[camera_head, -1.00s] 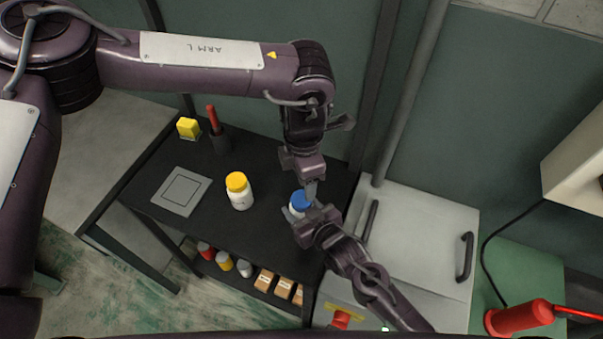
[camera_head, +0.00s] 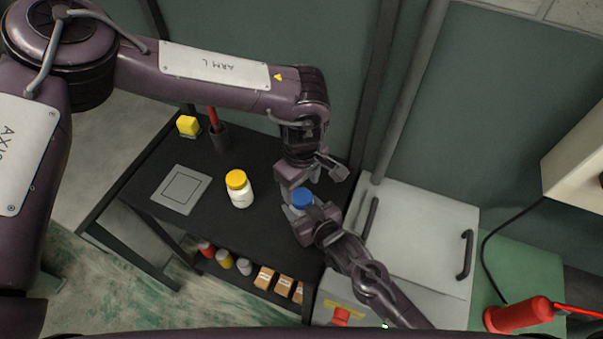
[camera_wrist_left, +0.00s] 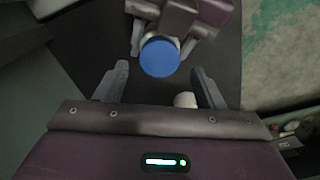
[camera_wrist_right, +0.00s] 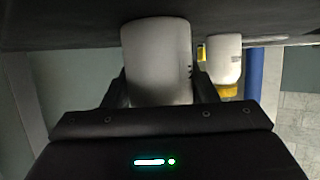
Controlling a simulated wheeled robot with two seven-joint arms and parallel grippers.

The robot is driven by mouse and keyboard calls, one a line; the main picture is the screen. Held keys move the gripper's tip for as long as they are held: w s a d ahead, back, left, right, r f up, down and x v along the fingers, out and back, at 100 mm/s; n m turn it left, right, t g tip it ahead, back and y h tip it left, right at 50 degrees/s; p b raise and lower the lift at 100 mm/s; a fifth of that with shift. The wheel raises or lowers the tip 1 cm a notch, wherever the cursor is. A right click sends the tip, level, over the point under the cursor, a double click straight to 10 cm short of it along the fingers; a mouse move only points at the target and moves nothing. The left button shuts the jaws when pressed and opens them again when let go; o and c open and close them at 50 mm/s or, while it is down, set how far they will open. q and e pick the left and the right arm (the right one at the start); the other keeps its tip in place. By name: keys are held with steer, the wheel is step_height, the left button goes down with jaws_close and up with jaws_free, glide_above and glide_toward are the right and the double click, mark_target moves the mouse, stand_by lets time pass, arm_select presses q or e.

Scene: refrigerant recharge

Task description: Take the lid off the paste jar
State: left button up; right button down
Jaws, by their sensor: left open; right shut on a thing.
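The paste jar is white with a round blue lid (camera_head: 302,198) and is at the right end of the dark table. The lid sits on top of it. My right gripper (camera_head: 304,214) is shut around the white jar body (camera_wrist_right: 158,62), below the lid. My left gripper (camera_head: 298,187) is above the lid, open and empty. In the left wrist view the blue lid (camera_wrist_left: 160,57) lies ahead of the spread fingers (camera_wrist_left: 160,85), roughly centred and apart from them. Whether the jar's base touches the table is unclear.
A white jar with a yellow lid (camera_head: 240,188) stands to the left on the table, beside a grey square plate (camera_head: 181,190). A yellow block (camera_head: 187,126) and a dark cup (camera_head: 220,138) with a red-handled tool stand farther back. A light cabinet (camera_head: 425,235) is to the right.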

mark_target(301, 196)
arm_select(q)
steer(key=shift+f, duration=1.85)
steer(key=c, duration=1)
steer(key=n, duration=0.6)
steer(key=shift+n, duration=0.4)
steer(key=o, duration=1.1)
